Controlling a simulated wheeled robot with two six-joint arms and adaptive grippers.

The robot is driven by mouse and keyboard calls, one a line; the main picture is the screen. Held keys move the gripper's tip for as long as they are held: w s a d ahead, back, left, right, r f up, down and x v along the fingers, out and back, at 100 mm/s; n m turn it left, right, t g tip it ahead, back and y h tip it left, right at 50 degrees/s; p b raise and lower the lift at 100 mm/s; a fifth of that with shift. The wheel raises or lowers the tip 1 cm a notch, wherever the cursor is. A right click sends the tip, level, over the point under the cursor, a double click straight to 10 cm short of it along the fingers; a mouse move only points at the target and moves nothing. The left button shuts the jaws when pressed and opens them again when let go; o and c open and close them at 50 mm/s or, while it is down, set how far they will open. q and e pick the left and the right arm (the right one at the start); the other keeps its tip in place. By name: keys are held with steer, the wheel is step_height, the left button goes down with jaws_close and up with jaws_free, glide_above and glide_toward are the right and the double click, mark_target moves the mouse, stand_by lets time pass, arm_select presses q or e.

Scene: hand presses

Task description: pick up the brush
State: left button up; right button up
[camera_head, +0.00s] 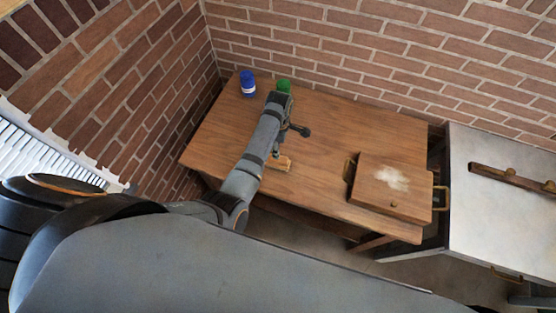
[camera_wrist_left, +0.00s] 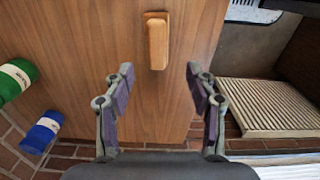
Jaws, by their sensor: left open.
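The brush (camera_head: 284,163) looks like a small light-wood block lying near the front edge of the wooden table (camera_head: 335,130), partly hidden by my left arm in the head view. In the left wrist view the brush (camera_wrist_left: 158,42) lies lengthwise ahead of my left gripper (camera_wrist_left: 158,82). That gripper is open and empty, its two fingers apart, with the brush in line with the gap and beyond the fingertips. My right gripper is in neither view.
A blue container (camera_head: 248,84) and a green container (camera_head: 283,86) stand at the table's back left. A wooden box (camera_head: 372,188) with handles and a white patch on top sits at the right. A grey-topped table (camera_head: 490,215) stands beyond. Brick walls close off the back and left.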

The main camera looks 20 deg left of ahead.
arm_select(q)
steer(key=b, duration=0.1)
glide_above(278, 161)
steer(key=f, duration=0.4)
steer(key=shift+w+a+f, duration=0.1)
steer(key=shift+w+f, duration=0.2)
steer(key=shift+w, duration=0.05)
steer(key=shift+w+f, duration=0.1)
steer(key=shift+f, duration=0.25)
steer(key=f+b, duration=0.1)
steer(key=b, duration=0.1)
steer(key=f+b, duration=0.2)
steer(key=b, duration=0.1)
steer(key=f+b, duration=0.2)
steer(key=shift+w+a+f, duration=0.15)
steer(key=shift+w+f, duration=0.1)
steer(key=shift+w, duration=0.05)
steer(key=shift+r, duration=0.2)
steer(key=shift+c, duration=0.4)
steer(key=shift+s, duration=0.1)
jaws_close()
